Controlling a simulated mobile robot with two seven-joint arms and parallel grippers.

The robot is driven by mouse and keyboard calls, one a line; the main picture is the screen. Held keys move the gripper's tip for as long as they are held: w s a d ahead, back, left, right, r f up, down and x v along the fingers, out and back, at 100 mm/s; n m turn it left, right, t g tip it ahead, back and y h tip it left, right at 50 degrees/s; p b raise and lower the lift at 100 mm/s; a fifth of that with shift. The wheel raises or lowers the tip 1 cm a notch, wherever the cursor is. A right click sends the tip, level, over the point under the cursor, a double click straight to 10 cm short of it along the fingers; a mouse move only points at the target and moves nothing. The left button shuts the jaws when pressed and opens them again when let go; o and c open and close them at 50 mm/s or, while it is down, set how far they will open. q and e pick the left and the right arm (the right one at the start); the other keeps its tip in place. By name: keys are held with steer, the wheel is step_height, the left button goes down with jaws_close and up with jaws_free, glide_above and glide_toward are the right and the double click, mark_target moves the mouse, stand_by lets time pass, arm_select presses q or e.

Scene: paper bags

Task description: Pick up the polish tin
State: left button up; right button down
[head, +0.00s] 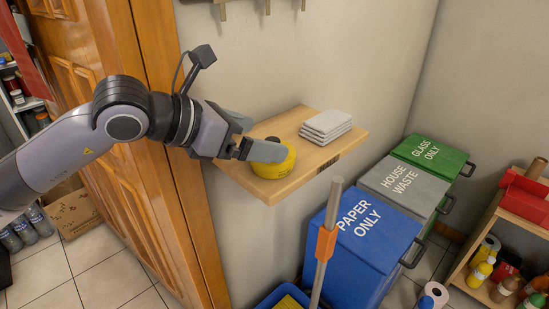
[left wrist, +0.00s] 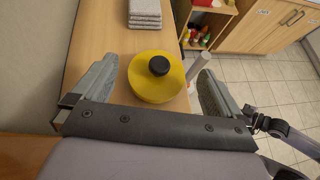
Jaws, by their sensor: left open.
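The polish tin is a round yellow tin (head: 277,168) near the left end of a small wooden wall shelf (head: 262,186). In the left wrist view the yellow tin (left wrist: 152,90) shows a black knob on its top. My left gripper (head: 262,150) is open at the tin in the head view, and its fingers hide part of the tin's top. In the left wrist view the tin lies between the two spread fingers of my left gripper (left wrist: 157,92), with gaps on both sides.
A stack of folded grey cloths (head: 326,124) lies at the shelf's right part. Below stand blue (head: 365,240), grey (head: 405,190) and green (head: 436,152) bins. A pole with an orange sleeve (head: 326,243) rises in front of the shelf. A wooden door (head: 140,150) is at left.

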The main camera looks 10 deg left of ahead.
mark_target(272, 140)
arm_select(q)
steer(key=x, duration=0.4)
steer(key=shift+p, duration=0.35)
steer(key=shift+f, duration=0.1)
steer(key=c, duration=1)
